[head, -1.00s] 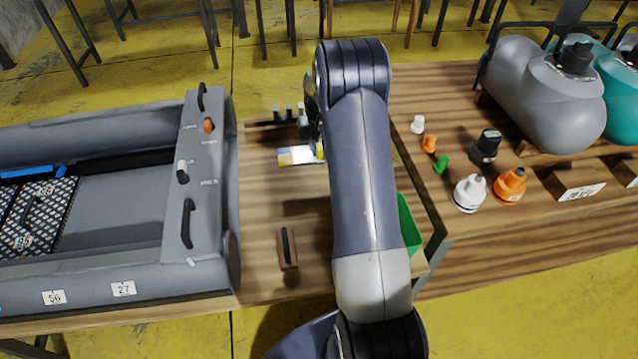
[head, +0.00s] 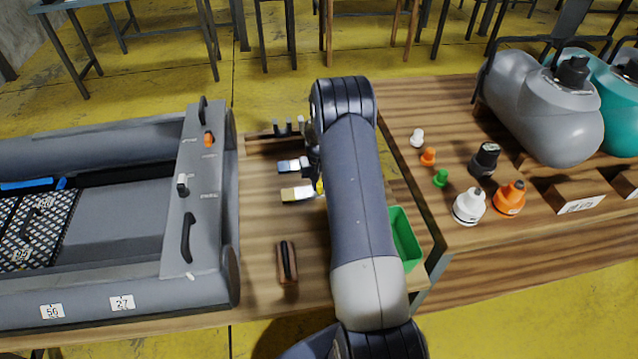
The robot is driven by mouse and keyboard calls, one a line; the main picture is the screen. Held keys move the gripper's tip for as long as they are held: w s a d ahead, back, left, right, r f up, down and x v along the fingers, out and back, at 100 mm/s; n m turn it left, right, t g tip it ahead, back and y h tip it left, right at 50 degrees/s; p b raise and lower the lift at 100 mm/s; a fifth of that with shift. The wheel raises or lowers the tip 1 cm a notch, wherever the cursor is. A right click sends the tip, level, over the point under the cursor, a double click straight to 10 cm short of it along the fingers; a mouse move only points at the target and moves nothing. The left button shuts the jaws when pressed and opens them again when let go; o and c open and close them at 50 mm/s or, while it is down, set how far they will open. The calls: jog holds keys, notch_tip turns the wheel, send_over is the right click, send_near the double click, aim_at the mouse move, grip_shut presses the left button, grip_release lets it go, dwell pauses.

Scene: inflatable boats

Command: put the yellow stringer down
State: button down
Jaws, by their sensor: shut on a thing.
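The yellow stringer shows as a small yellow part (head: 320,187) beside my arm, with a pale white and tan piece (head: 297,194) reaching left from it. The two look like one thing. My gripper (head: 315,165) is mostly hidden behind my forearm and is shut on the stringer. The stringer is over the wooden table (head: 260,215); I cannot tell whether it touches the top. A similar blue and white piece (head: 291,166) is just behind it, apart from it.
A dark rack (head: 288,130) with upright pegs stands at the table's back. A brown block (head: 287,262) with a dark strip lies in front. A grey inflatable boat (head: 185,235) fills the left. A green bin (head: 404,240) and several valves and caps (head: 484,158) are at right.

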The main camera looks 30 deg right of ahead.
jog(key=c, duration=1.4)
grip_release()
jog(key=shift+f, duration=0.1)
jog(key=shift+o, duration=0.2)
notch_tip(320, 180, up, 12)
jog(key=shift+f, duration=4.05)
